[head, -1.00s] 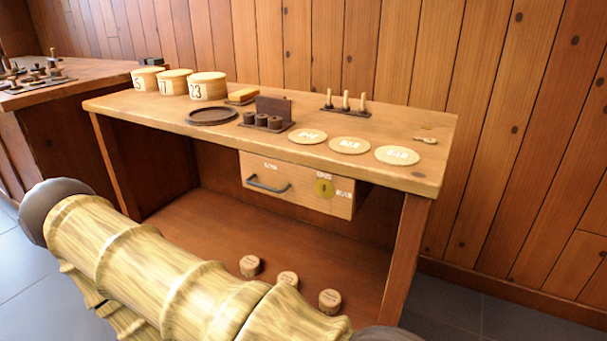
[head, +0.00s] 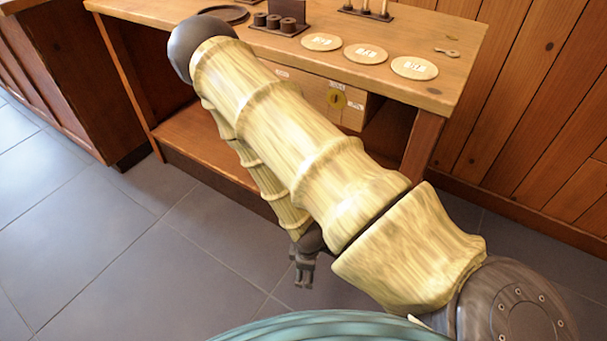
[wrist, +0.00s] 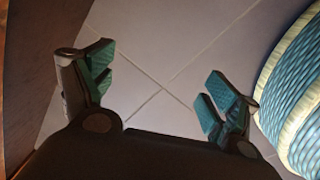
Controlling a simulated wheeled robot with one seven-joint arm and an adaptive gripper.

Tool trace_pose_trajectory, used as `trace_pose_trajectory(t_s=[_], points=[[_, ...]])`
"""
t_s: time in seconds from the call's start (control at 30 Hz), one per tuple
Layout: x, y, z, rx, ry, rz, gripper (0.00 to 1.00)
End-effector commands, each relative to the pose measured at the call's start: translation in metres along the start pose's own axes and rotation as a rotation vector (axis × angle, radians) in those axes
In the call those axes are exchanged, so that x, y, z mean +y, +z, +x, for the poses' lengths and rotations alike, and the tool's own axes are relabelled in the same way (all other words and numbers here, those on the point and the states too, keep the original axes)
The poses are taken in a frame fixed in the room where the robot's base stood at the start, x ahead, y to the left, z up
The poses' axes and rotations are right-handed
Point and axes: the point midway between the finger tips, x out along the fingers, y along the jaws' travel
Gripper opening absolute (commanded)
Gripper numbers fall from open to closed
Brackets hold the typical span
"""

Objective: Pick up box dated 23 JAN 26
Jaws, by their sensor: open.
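No box with a readable date 23 JAN 26 shows now. The numbered round boxes on the tabletop, one marked 23, are outside the current head view. The small round wooden pieces on the lower shelf are not visible now, with my arm across that area. My gripper (head: 304,278) hangs low over the grey floor in front of the table, below my arm. In the wrist view my gripper (wrist: 157,88) is open and empty, its teal-padded fingers wide apart above floor tiles.
The wooden table (head: 455,50) bears a dark round tray (head: 222,14), a holder with dark spools (head: 275,22), three pale labelled discs (head: 365,53) and a small key-like piece (head: 447,52). A drawer (head: 353,108) hangs beneath. Floor (head: 120,245) at left is clear.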

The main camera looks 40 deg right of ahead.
Motion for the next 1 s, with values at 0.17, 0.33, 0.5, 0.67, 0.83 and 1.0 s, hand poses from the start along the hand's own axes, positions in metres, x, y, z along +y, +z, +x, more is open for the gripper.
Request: trace_pose_trajectory(t_s=[0.17, 0.33, 0.5, 0.67, 0.83, 1.0], points=[[0.119, -0.038, -0.049, -0.073, 0.097, -0.615, 0.88], [0.206, -0.067, -0.095, -0.196, 0.159, -1.059, 0.88], [0.25, -0.084, -0.123, -0.283, 0.183, -1.283, 0.88], [0.261, -0.086, -0.121, -0.305, 0.186, -1.331, 0.88], [0.266, -0.082, -0.1, -0.303, 0.184, -1.329, 0.88], [0.273, -0.079, -0.079, -0.302, 0.184, -1.326, 0.88]])
